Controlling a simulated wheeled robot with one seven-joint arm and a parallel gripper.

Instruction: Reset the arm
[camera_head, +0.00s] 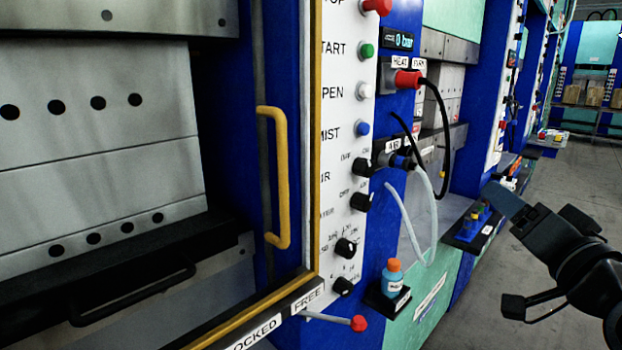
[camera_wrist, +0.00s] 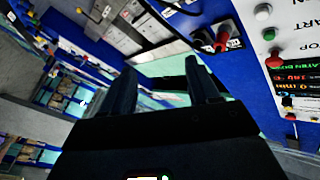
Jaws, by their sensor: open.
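My black arm with my gripper (camera_head: 503,203) shows at the right of the head view, held in free space over the aisle, to the right of the presses. In the wrist view my gripper (camera_wrist: 160,82) has its two dark fingers apart, with nothing between them. It is open and empty and touches nothing that I can see. The nearest press has a white control panel (camera_head: 345,100) with coloured buttons and black knobs.
A yellow door handle (camera_head: 280,178) juts from the near press. A lever with a red knob (camera_head: 358,323) and a blue bottle with an orange cap (camera_head: 392,279) are low at the front. Cables hang from the red connector (camera_head: 408,79). The grey floor (camera_head: 580,185) at right is clear.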

